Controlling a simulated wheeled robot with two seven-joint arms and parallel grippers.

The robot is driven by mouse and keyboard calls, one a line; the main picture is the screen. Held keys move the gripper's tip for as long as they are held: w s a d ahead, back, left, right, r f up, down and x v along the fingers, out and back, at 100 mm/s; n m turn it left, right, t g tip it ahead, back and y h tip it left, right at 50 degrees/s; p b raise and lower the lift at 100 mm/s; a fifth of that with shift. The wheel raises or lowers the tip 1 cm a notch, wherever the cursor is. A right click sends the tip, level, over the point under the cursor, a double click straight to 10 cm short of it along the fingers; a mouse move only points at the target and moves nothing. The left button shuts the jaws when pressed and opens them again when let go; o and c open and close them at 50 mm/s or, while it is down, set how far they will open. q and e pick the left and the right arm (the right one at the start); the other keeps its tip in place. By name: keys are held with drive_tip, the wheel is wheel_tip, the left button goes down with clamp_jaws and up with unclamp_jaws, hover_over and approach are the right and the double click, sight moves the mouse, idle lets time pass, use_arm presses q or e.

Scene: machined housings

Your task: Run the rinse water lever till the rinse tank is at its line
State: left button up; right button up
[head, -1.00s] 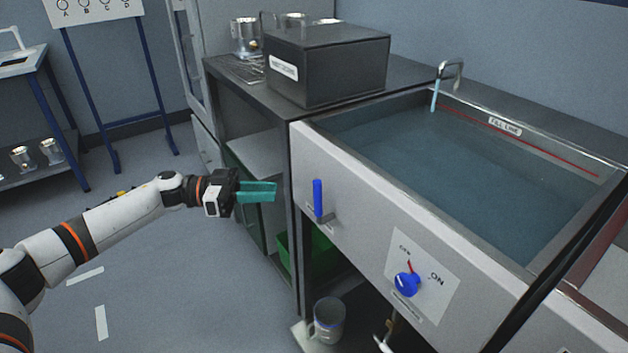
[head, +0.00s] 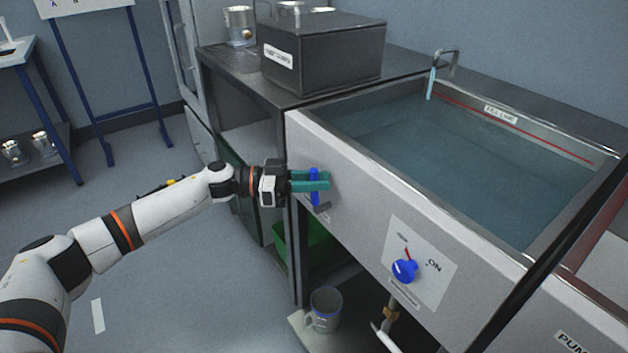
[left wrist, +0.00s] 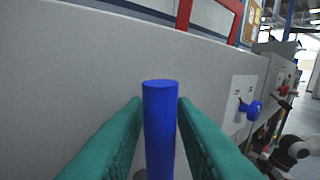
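The rinse tank (head: 300,130) holds blue-grey water (head: 430,150). Its surface is a little below the red fill line (head: 560,145) on the back wall. A pale stream runs from the tap (head: 446,62). The blue lever (head: 314,188) stands upright on the tank's front panel; it also shows in the left wrist view (left wrist: 160,125). My left gripper (head: 328,181) has its teal fingers on either side of the lever, tips past it. The finger gap looks slightly wider than the lever, and I see no clear squeeze. My right gripper is not visible.
A blue knob (head: 404,270) with a red pointer toward OFF sits right of the lever on a white plate. A dark lidded box (head: 325,60) stands on the bench behind. A grey mug (head: 325,308) and green bin (head: 300,245) are below.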

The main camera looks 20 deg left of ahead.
use_arm(q)
clamp_jaws()
